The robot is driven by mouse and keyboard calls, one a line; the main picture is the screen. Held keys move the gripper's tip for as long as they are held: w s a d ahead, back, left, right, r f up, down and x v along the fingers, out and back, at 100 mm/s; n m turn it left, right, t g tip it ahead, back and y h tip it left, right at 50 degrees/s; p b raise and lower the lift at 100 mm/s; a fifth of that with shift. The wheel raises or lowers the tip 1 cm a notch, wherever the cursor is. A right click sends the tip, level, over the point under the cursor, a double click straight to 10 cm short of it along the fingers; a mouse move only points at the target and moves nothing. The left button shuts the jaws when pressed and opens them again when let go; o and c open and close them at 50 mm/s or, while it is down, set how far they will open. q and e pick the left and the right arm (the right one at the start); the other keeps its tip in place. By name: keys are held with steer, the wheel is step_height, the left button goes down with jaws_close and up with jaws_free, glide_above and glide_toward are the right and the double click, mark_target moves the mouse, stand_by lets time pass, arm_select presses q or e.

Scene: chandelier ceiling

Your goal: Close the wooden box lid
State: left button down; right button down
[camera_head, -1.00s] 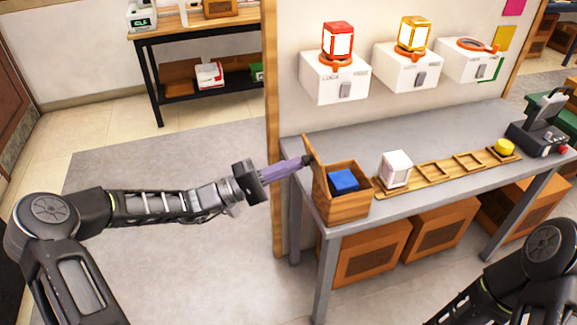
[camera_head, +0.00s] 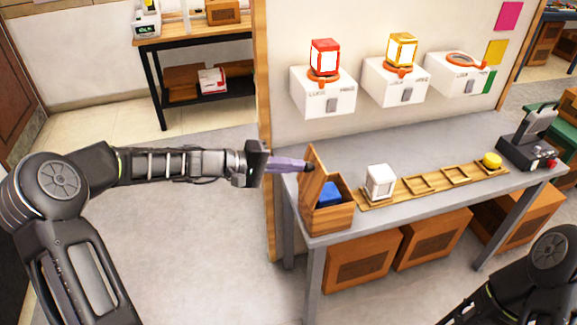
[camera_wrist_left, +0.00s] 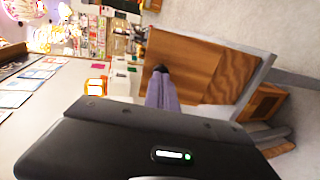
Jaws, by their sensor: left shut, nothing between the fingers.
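The wooden box (camera_head: 328,219) stands at the left end of the grey table. Its lid (camera_head: 313,178) is raised and leans slightly over the opening, partly hiding a blue cube (camera_head: 330,193) inside. My left gripper (camera_head: 308,167) is shut and empty, its purple fingers pointing right, with the dark tips at the lid's outer face, near its top. The left wrist view shows the fingers (camera_wrist_left: 161,72) against the wooden lid (camera_wrist_left: 182,64); I cannot tell whether they touch it. My right gripper is out of view; only part of my right arm shows at the lower right.
A white cube (camera_head: 380,181) sits at the left end of a wooden slotted rack (camera_head: 421,183) right of the box. A yellow piece (camera_head: 492,160) is at its far end. A wall panel (camera_head: 265,150) edge stands behind the box. Cardboard-coloured crates (camera_head: 362,260) lie under the table.

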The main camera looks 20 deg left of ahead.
mark_target(314, 163)
arm_select(q)
steer(key=w+d, duration=0.1)
steer(key=w+d+y, duration=0.1)
steer(key=d, duration=0.1)
steer(key=shift+d+r+g, duration=0.1)
steer(key=shift+r+g, duration=0.05)
steer(key=shift+g, duration=0.25)
steer(key=w+d+f+y, duration=0.1)
steer(key=d, duration=0.1)
steer(key=w+d+f+g+y, duration=0.1)
steer(key=d, duration=0.1)
steer(key=w+d+f, duration=0.1)
steer(key=d, duration=0.1)
steer(key=shift+w+d+g+y, duration=0.2)
steer(key=shift+w+g+y, duration=0.1)
steer(key=shift+w+y, duration=0.1)
steer(key=shift+w+d+f+b, duration=0.2)
steer(key=shift+w+f+b, duration=0.15)
steer(key=shift+f+b, duration=0.3)
steer(key=shift+w+d+f+b, duration=0.25)
steer(key=shift+d+f+b, duration=0.2)
steer(key=shift+b, duration=0.25)
steer(key=shift+r, duration=0.1)
